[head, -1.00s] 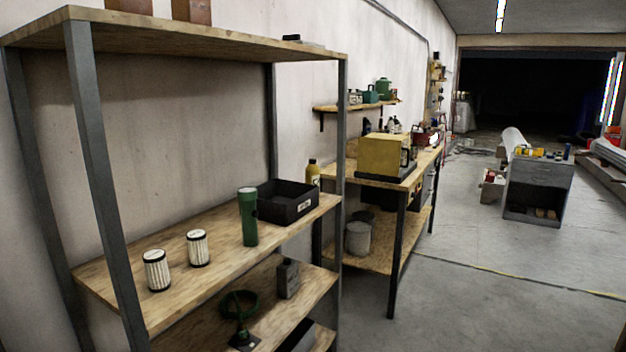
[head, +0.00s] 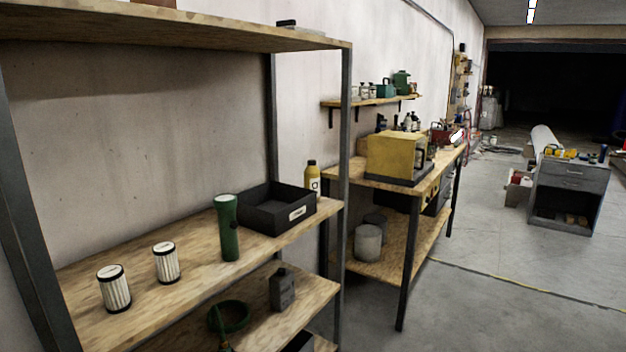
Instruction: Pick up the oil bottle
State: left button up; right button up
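A yellow bottle (head: 312,178) with a dark cap and a pale label stands upright near the far right end of the shelving unit, behind a black bin. Its lower part is partly hidden, and I cannot tell whether it rests on the shelf or on the workbench behind. A dark grey canister-like bottle (head: 282,289) stands upright on the lower shelf. I cannot tell for certain which of the two is the oil bottle. Neither of my grippers is in view.
The middle shelf (head: 190,285) holds two white ribbed filters (head: 166,262), a green flashlight-like cylinder (head: 228,228) and the black bin (head: 262,214). A metal post (head: 345,130) stands at the shelf's right end. A workbench (head: 346,172) stands beyond.

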aim_at(312, 174)
jog(key=i+l+u, duration=0.1)
jog(key=i+l, duration=0.4)
jog(key=l, duration=0.15)
jog(key=i+l+u, duration=0.15)
jog(key=l, duration=0.2)
jog(key=i+l, duration=0.3)
jog(key=i+l+u, duration=0.15)
jog(key=l, duration=0.3)
jog(key=i, duration=0.05)
